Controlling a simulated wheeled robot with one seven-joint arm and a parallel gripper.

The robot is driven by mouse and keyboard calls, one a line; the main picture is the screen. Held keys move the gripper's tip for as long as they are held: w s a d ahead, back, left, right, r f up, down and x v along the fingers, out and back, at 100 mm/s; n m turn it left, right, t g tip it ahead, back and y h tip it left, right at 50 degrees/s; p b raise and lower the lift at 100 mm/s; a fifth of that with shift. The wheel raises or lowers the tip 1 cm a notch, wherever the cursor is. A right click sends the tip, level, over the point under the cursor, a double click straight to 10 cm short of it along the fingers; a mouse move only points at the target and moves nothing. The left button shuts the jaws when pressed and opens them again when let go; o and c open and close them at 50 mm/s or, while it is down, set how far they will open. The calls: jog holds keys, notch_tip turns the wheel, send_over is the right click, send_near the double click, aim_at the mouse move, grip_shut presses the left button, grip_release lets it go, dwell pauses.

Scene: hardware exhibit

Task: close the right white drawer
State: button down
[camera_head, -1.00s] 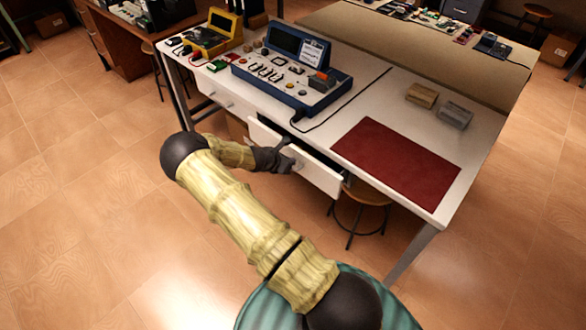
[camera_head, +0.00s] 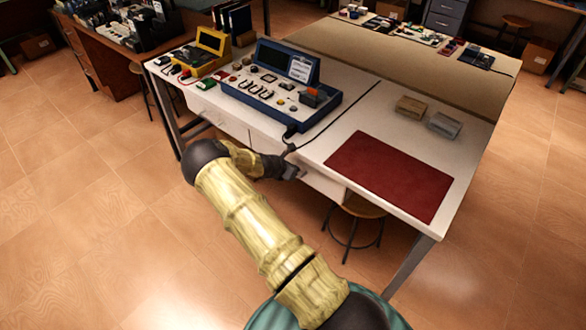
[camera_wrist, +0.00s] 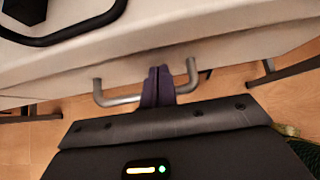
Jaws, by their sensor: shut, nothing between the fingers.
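The right white drawer (camera_head: 322,183) is under the front edge of the white table, and its front now looks about flush with the table. I cannot tell whether a thin gap remains. Its metal bar handle (camera_wrist: 120,100) shows in the wrist view. My gripper (camera_head: 291,172) is at the drawer front, and my forearm hides the drawer's left part. In the wrist view my gripper's dark fingers (camera_wrist: 158,86) are pressed together within the handle's span, against or very close to the drawer front. They hold nothing.
The left drawer (camera_head: 212,115) looks shut. On the white table (camera_head: 345,125) are a blue console (camera_head: 275,95), a yellow device (camera_head: 203,50), a red mat (camera_head: 390,175) and two small blocks. A black cable lies near the front edge. A stool (camera_head: 358,208) stands below.

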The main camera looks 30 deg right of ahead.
jog(key=p+v, duration=0.5)
jog(key=v, duration=0.5)
jog(key=shift+p, duration=0.3)
jog(key=s+a+r+m+y, duration=0.4)
jog(key=s+a+r+m, duration=0.2)
jog(key=s+r+m, duration=0.5)
jog(key=s+a+r+m+g+y+p, duration=0.1)
jog(key=s+a+r+m+y, duration=0.3)
jog(key=s+r+m, duration=0.7)
jog(key=s+a+r, duration=0.2)
jog(key=s+r, duration=0.2)
jog(key=s, duration=0.1)
jog(key=shift+s+r+m+y, duration=0.2)
jog(key=shift+s+m+y, duration=0.15)
jog(key=shift+m+y, duration=0.05)
